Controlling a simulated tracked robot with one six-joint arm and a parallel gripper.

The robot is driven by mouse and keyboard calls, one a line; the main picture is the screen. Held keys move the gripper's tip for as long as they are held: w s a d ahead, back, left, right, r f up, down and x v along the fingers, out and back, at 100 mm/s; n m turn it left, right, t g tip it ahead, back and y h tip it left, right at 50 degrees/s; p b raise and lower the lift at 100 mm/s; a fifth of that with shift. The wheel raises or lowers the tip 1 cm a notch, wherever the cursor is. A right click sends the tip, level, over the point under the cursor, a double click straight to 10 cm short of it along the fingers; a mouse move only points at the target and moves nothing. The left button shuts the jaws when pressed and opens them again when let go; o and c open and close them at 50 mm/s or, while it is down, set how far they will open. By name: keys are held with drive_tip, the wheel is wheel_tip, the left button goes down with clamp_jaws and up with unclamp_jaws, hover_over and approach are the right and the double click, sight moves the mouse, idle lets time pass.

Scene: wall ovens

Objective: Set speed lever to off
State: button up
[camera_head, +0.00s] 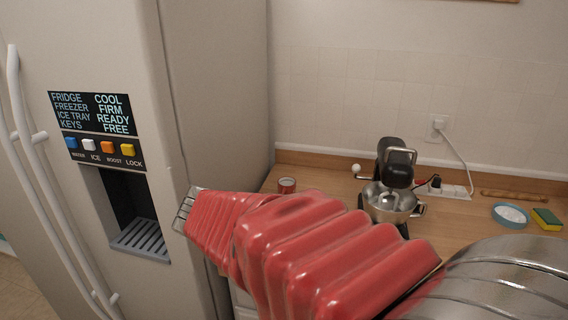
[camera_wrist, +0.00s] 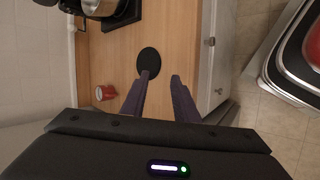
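A black stand mixer (camera_head: 396,172) with a steel bowl (camera_head: 388,203) stands on the wooden counter near the back wall. A small white ball-ended knob (camera_head: 357,168) shows at its left side and may be the speed lever; its setting is too small to read. In the wrist view, part of the mixer's bowl (camera_wrist: 100,7) shows at the top left edge, and the lever cannot be made out there. My gripper (camera_wrist: 161,76) has its two dark fingers apart with nothing between them, over the counter's front part. My red-sleeved arm hides part of the counter in the head view.
A black disc (camera_wrist: 149,61) lies ahead of my fingers. The fridge (camera_head: 220,120) stands close on the left. A plugged cable, blue-rimmed dish (camera_head: 510,215) and sponge (camera_head: 546,219) are at right.

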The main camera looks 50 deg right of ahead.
drive_tip(key=w+d+n+g+h, duration=0.25)
drive_tip(key=d+n+h, duration=0.3)
drive_tip(key=d, duration=1.35)
drive_tip(key=n+t+h, duration=0.2)
drive_tip(key=n+h, duration=0.2)
drive_tip(key=n, duration=0.2)
approach(355, 172)
drive_tip(key=shift+w+a+f, duration=0.65)
drive_tip(key=shift+w+f, duration=0.05)
drive_tip(key=d, duration=1.3)
drive_tip(key=shift+s+d, duration=0.35)
drive_tip(key=shift+d, duration=0.05)
drive_tip(key=shift+c, duration=0.6)
clamp_jaws()
